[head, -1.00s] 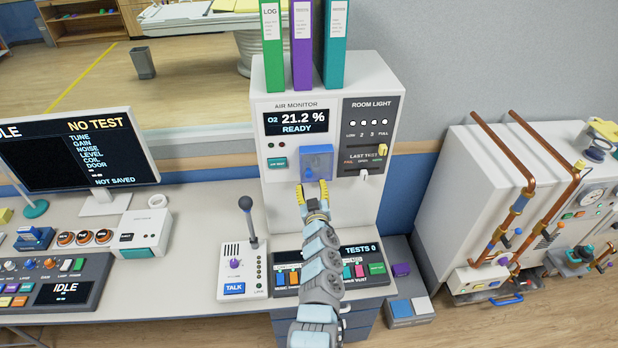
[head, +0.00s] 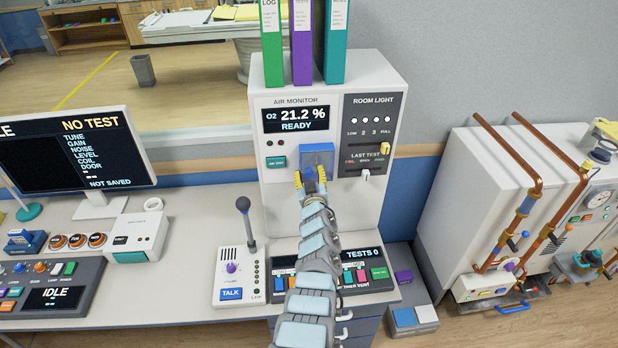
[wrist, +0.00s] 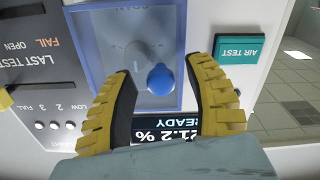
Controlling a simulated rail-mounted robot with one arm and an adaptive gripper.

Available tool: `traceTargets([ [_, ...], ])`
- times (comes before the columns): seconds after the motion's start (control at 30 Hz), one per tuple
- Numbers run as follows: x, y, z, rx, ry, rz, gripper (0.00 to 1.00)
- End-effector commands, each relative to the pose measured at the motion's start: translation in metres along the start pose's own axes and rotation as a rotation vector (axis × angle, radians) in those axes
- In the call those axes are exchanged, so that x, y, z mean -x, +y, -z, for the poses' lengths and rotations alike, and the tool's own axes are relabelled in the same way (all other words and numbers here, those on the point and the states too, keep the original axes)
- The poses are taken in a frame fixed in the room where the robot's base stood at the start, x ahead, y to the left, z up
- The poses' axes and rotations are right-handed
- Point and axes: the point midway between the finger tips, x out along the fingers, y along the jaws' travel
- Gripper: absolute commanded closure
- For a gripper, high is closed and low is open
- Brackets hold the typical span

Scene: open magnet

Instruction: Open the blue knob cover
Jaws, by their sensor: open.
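The blue knob cover (head: 318,152) is a see-through blue box on the front of the white air monitor (head: 280,190), below its screen. In the wrist view, which is upside down, the cover (wrist: 92,45) shows a pale round knob through it. A blue ball (wrist: 160,79) stands out at the cover. My gripper (head: 311,176) is in front of the cover's lower part. Its yellow fingers are open, one on each side of the blue ball in the wrist view (wrist: 165,72). I see no clear contact with the ball. The cover looks shut, though my fingers hide part of it.
A teal air test button (head: 275,162) is left of the cover. The room light panel (head: 366,130), with a yellow slider, is to its right. Binders (head: 300,45) stand on top. A talk unit with an upright lever (head: 244,220) is on the desk below.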

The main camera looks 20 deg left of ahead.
Motion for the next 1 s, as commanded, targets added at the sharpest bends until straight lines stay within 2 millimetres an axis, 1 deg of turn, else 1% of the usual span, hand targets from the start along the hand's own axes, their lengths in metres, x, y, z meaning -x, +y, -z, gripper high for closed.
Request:
traceTargets([
  [0.47, -0.0031, -0.0005, -0.0006, 0.001, -0.001, 0.001, 0.46],
  [0.5, -0.0031, -0.0006, -0.0007, 0.001, -0.002, 0.001, 0.52],
  [0.57, -0.0031, -0.0005, -0.0006, 0.001, -0.001, 0.001, 0.69],
  [0.6, -0.0031, -0.0005, -0.0005, 0.001, -0.001, 0.001, 0.81],
  [0.67, -0.0031, -0.0005, -0.0006, 0.001, -0.001, 0.001, 0.98],
  [0.7, -0.0031, -0.0006, -0.0007, 0.001, -0.002, 0.001, 1.00],
  [0.87, -0.0030, 0.0001, -0.0010, 0.001, -0.002, 0.001, 1.00],
  [1.0, -0.0023, 0.0047, -0.0033, 0.002, -0.004, 0.001, 1.00],
])
